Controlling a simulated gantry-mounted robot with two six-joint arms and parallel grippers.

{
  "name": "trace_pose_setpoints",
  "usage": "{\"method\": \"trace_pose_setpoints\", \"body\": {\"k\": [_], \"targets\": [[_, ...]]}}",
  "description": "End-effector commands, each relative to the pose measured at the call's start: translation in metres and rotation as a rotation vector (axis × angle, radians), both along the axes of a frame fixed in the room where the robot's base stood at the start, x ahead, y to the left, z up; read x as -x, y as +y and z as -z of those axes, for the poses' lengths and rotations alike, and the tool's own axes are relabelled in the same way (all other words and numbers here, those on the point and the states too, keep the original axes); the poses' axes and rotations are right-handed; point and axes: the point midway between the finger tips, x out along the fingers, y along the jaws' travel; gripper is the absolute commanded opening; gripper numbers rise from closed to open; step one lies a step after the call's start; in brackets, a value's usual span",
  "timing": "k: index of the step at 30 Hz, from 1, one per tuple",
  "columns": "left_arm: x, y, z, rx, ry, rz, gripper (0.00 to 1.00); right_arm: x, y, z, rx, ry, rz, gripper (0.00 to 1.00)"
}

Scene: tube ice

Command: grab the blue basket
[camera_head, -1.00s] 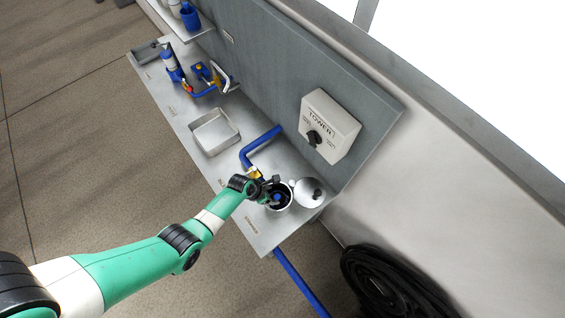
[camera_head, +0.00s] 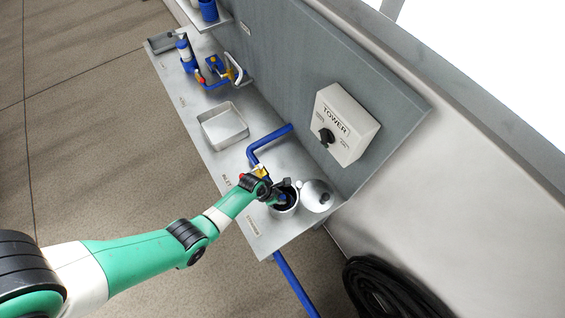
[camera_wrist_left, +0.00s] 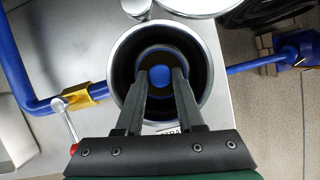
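The blue basket (camera_wrist_left: 160,77) shows as a blue round part inside the dark opening of a round metal strainer housing (camera_wrist_left: 121,52). In the head view the housing (camera_head: 290,208) stands near the front end of the metal bench, and a small bit of blue shows at its mouth. My left gripper (camera_head: 277,194) reaches down into the mouth. In the left wrist view its two dark fingers (camera_wrist_left: 160,74) are apart, one on each side of the blue part. Contact with it cannot be made out. My right gripper is not in view.
A round metal lid (camera_head: 317,196) lies beside the housing. A blue pipe with a yellow valve (camera_head: 261,171) joins it. An empty metal tray (camera_head: 222,127) sits farther back on the bench. A TOWER switch box (camera_head: 345,124) is on the grey panel. A black hose coil lies on the right.

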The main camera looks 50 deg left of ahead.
Motion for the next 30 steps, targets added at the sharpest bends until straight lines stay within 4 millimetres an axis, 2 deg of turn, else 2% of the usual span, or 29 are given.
{"method": "trace_pose_setpoints", "body": {"k": [1,5,6,30], "targets": [[0.0001,0.0000,0.0002,0.000,0.000,0.000,0.25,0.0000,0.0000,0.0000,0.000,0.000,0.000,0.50],[0.0003,0.0000,0.0002,0.000,0.000,0.000,0.02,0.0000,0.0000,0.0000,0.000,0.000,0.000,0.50],[0.0003,0.0000,0.0002,0.000,0.001,0.000,0.00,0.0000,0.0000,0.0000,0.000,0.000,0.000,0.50],[0.0006,0.0000,0.0007,0.000,0.001,0.000,0.00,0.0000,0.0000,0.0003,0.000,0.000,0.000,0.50]]}}
